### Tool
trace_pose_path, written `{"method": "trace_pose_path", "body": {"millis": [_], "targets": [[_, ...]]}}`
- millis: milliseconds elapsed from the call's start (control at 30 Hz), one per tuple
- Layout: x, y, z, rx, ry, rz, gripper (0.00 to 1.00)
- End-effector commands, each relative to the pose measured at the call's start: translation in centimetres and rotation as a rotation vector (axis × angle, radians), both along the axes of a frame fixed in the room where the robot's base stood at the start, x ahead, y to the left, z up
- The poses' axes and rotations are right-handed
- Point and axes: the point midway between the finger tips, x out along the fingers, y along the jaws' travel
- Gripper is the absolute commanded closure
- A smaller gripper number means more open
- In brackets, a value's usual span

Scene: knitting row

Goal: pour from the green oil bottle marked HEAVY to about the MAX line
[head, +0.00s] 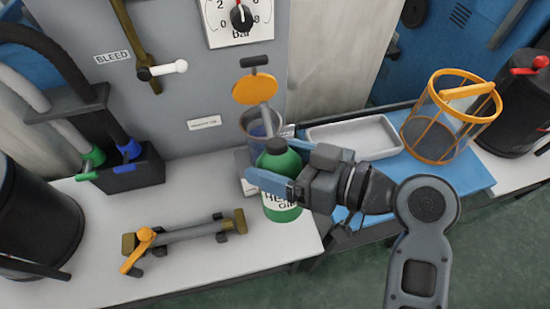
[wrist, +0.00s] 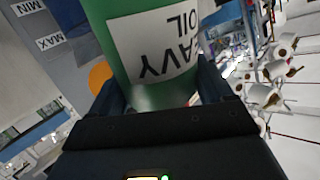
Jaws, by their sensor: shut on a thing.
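The green oil bottle (head: 277,163) has a dark cap-like top and a white label reading HEAVY OIL. My gripper (head: 272,183) is shut around its body; it stands about upright near the front edge of the white bench. In the wrist view the bottle (wrist: 110,50) fills the space between the fingers (wrist: 160,95), its label upside down. A clear reservoir (head: 256,123) with bluish liquid is just behind the bottle, partly hidden by it. MAX and MIN tags (wrist: 50,41) show in the wrist view. I cannot tell the liquid level against them.
An orange round lid (head: 254,89) stands above the reservoir. A white tray (head: 350,137) and an orange-framed basket (head: 447,118) sit on the blue surface to the right. A pipe with an orange lever (head: 143,238) lies at the front left.

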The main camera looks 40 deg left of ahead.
Motion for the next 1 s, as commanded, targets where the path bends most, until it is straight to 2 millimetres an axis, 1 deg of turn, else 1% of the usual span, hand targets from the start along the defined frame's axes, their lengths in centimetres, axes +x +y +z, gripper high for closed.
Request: {"method": "trace_pose_path", "body": {"millis": [33,600,1000], "targets": [[-0.2,-0.3,-0.3,0.020,-0.017,0.000,0.62],[-2.3,-2.8,1.2,0.213,-0.184,0.000,0.62],[-3.1,-3.6,2.2,0.282,-0.240,0.001,0.62]]}}
